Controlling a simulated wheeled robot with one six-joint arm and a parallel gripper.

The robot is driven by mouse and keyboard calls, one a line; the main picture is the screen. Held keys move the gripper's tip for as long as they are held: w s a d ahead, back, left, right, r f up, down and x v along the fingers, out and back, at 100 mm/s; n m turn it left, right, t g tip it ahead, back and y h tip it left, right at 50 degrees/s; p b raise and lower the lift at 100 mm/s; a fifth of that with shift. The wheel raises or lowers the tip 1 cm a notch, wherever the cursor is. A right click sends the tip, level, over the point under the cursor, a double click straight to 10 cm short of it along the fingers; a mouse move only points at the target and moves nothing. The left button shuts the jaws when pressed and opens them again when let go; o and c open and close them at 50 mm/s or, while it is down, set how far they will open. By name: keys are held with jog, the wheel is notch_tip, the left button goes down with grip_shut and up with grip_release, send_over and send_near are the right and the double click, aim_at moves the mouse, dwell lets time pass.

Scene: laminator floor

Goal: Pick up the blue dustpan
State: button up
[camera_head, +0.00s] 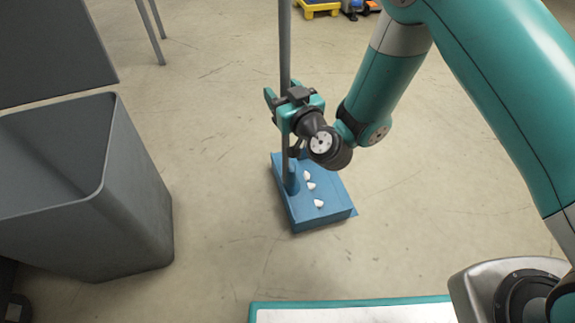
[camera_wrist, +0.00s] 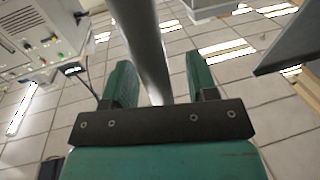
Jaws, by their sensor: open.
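The blue dustpan (camera_head: 336,206) lies flat on the floor in the middle of the head view. A long grey upright handle (camera_head: 285,45) rises from its left part. White scraps (camera_head: 310,186) lie in the pan. My gripper (camera_head: 284,103) is at the handle, well above the pan, and hides part of it. In the wrist view the handle (camera_wrist: 145,40) runs between the two green fingers of my gripper (camera_wrist: 160,68). The fingers are open, with gaps on both sides of the handle.
A large grey bin (camera_head: 135,190) stands on the left, below a dark grey panel (camera_head: 50,50). A white-topped surface with a teal edge (camera_head: 350,312) is at the bottom. A yellow item (camera_head: 318,8) lies at the far top. The floor around the dustpan is clear.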

jog(key=shift+w+d, duration=0.1)
jog(key=shift+w, duration=0.35)
jog(key=shift+c, duration=0.5)
jog(key=shift+s+a, duration=0.1)
jog(key=shift+a, duration=0.15)
grip_shut()
jog(key=shift+r, duration=0.2)
